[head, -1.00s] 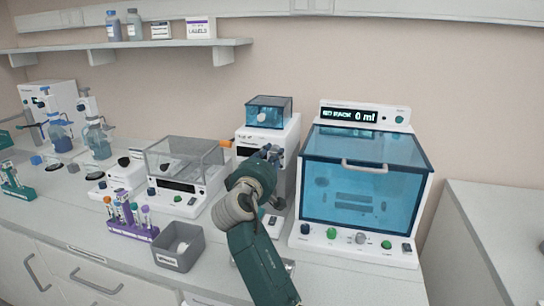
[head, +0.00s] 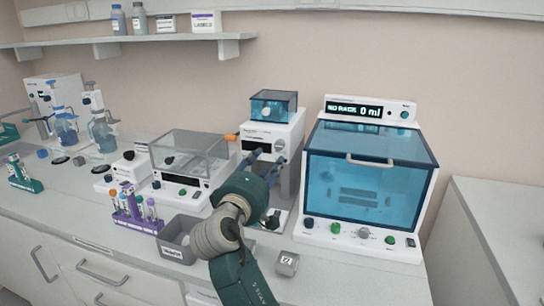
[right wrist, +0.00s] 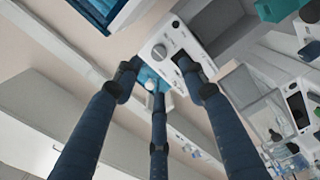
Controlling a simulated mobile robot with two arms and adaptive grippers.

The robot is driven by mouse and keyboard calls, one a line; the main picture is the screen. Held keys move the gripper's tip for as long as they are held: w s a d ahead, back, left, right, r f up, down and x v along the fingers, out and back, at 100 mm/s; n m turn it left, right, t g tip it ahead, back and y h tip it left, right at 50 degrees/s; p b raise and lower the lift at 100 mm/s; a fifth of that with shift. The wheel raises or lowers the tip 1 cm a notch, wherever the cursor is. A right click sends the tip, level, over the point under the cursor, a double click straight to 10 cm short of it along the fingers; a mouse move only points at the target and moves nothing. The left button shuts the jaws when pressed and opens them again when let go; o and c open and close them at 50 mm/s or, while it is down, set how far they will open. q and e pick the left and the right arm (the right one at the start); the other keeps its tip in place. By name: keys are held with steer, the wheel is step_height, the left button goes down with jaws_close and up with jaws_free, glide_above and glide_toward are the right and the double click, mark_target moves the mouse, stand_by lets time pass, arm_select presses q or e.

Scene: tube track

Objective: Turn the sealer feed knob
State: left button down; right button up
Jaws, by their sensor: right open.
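A white bench device (head: 268,135), seemingly the sealer, stands at the middle back with a small blue-windowed box on top and a dark display on its front. A round grey knob (right wrist: 160,52) shows on a white front panel in the right wrist view; its mark is too small to read. In the head view the knob is hard to make out behind my fingers. My right gripper (head: 264,157) is open and empty, fingers pointing at the device's front. In the right wrist view its three fingers (right wrist: 156,75) are spread just below the knob, apparently apart from it. My left gripper is not in view.
A large blue-windowed machine (head: 317,238) stands close on the right. A clear-lidded device (head: 180,188), a purple tube rack (head: 137,222) and a grey bin (head: 176,252) are on the left. A small grey block (head: 287,263) lies near the front edge.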

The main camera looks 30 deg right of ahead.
steer(key=v, duration=0.2)
steer(key=shift+s+a, duration=0.25)
stand_by(0.3)
